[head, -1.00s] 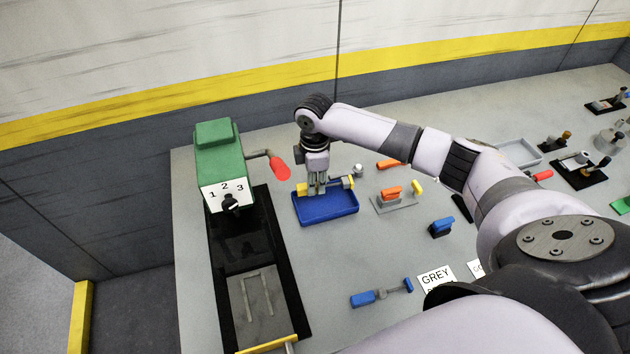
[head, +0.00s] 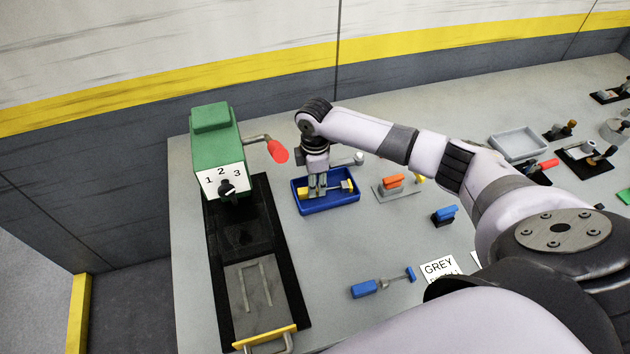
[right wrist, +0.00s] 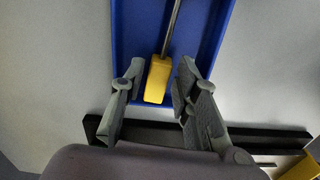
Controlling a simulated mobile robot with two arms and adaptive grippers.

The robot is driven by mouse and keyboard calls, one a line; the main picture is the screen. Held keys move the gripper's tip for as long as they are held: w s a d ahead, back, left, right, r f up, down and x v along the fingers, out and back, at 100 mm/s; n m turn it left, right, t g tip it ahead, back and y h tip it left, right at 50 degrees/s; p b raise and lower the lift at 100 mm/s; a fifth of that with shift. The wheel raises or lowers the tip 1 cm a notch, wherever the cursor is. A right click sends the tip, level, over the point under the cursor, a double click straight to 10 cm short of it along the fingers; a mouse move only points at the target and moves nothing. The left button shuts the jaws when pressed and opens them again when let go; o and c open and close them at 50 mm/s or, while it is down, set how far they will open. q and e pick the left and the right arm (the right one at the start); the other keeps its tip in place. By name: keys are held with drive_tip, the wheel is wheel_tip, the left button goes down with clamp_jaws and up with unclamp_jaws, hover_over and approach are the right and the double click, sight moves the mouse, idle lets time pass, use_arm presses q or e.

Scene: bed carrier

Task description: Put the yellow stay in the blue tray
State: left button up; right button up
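The blue tray (head: 332,205) stands on the grey bench, right of the green machine. The yellow stay (head: 346,186) lies inside the tray; it has yellow ends and a grey rod. My right gripper (head: 317,194) is over the tray and hides part of the stay in the head view. In the right wrist view, the gripper's fingers (right wrist: 160,72) are apart, with one yellow end of the stay (right wrist: 158,80) between them and gaps on both sides. My left gripper is not in view.
The green machine (head: 216,155) with a red-handled lever (head: 277,151) stands left of the tray. An orange-handled piece (head: 392,181) is on a stand to the right. A blue-handled tool (head: 364,289) lies nearer. An empty grey tray (head: 518,144) is at the back right.

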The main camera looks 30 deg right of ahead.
drive_tip(key=shift+o, duration=1.4)
wheel_tip(320, 180, up, 12)
